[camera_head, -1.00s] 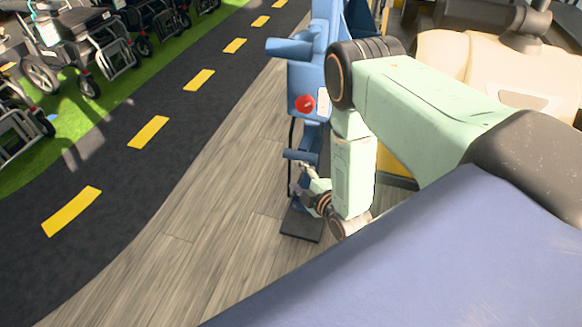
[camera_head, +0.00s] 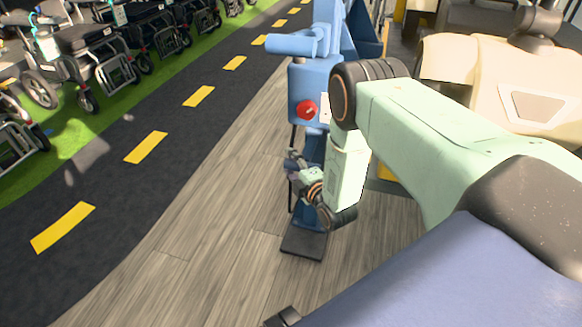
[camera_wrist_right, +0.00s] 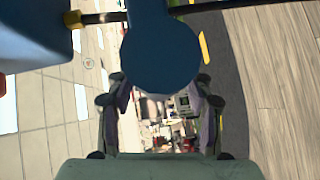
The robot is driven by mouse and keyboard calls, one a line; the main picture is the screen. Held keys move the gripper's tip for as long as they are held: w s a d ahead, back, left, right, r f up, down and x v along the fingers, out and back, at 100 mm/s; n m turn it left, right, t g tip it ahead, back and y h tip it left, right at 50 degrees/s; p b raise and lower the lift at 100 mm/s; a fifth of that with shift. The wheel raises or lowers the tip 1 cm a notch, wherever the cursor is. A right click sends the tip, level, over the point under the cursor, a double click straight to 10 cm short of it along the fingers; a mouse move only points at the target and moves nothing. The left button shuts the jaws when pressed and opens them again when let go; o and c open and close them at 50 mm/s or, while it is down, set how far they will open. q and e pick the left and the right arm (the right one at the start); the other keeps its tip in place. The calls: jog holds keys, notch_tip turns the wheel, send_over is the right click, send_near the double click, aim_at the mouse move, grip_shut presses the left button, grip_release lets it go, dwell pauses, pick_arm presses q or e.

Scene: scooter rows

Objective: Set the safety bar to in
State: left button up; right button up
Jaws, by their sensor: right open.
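A blue machine (camera_head: 313,85) with a red button (camera_head: 306,110) stands in the middle of the head view, on a blue post with a dark base plate (camera_head: 304,246). My right gripper (camera_head: 294,168) is low in front of the post, below the red button. In the right wrist view my right gripper (camera_wrist_right: 161,100) is open, with nothing seen held between its fingers. A blue round-ended part (camera_wrist_right: 160,58) fills the space just ahead of the fingers; I cannot tell whether it is the safety bar or whether they touch. My left gripper is not in view.
A dark lane with yellow dashes (camera_head: 146,147) runs along the left, with parked wheeled chairs (camera_head: 70,55) on green ground beyond it. Wooden floor (camera_head: 205,225) left of the machine is clear. A cream-coloured vehicle body (camera_head: 470,60) stands at the right.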

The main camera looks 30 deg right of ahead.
jog(key=shift+r, duration=0.15)
jog(key=shift+c, duration=1)
jog(key=c, duration=0.3)
grip_shut()
jog(key=shift+a, duration=0.1)
